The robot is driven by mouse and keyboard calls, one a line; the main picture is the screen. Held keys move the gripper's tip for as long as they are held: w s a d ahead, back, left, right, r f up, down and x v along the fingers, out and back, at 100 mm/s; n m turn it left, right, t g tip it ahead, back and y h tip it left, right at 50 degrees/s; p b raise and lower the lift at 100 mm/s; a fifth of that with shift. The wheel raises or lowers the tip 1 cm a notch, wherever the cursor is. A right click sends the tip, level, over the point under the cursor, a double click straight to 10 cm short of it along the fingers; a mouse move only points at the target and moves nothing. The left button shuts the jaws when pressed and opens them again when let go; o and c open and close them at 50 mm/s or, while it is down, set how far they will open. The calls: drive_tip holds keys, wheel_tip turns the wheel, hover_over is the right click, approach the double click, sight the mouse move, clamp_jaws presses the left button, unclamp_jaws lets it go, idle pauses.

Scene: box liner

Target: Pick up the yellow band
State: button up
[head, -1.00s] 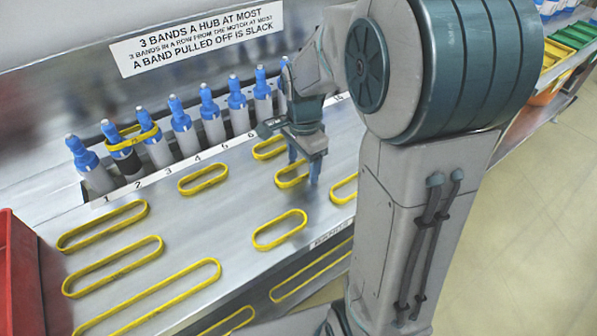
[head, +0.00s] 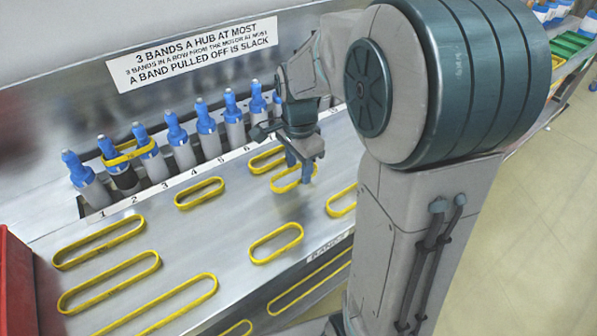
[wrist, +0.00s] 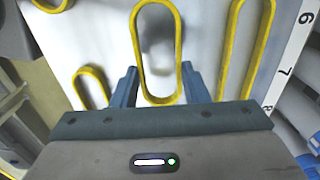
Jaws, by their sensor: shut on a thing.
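My gripper (head: 303,172) is shut on a yellow band (head: 284,189) over the right part of the metal bench. The band is a rounded oblong loop and hangs a little above the bench, with a shadow on the surface below it. In the wrist view the held band (wrist: 137,45) lies lengthwise between the two blue fingers of my gripper (wrist: 158,78). Its near end is close to the palm. The exact contact of the fingers is hard to see.
Other yellow bands lie on the bench: one behind (head: 262,168), one in front (head: 276,258), several at left. Blue-topped hubs (head: 178,140) line the back; a band (head: 128,157) loops around the second and third. A red bin (head: 15,290) stands at left.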

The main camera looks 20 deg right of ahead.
drive_tip(key=s+d+r+p, duration=0.1)
drive_tip(key=s+d+r, duration=0.7)
drive_tip(key=shift+d, duration=0.25)
drive_tip(key=shift+w+r, duration=0.1)
drive_tip(key=shift+r, duration=0.1)
idle(0.3)
drive_tip(key=w+a+r+p, duration=0.5)
drive_tip(key=w+a+p, duration=0.5)
drive_tip(key=w, duration=0.1)
drive_tip(key=w+a+r+p, duration=0.5)
drive_tip(key=w+a+p, duration=0.4)
drive_tip(key=w, duration=0.3)
drive_tip(key=w+a+p, duration=0.3)
drive_tip(key=a+p, duration=0.2)
drive_tip(key=a, duration=0.5)
wheel_tip(320, 180, down, 10)
drive_tip(key=b, duration=0.5)
drive_tip(key=shift+w+a+b, duration=0.15)
drive_tip(key=shift+b, duration=0.25)
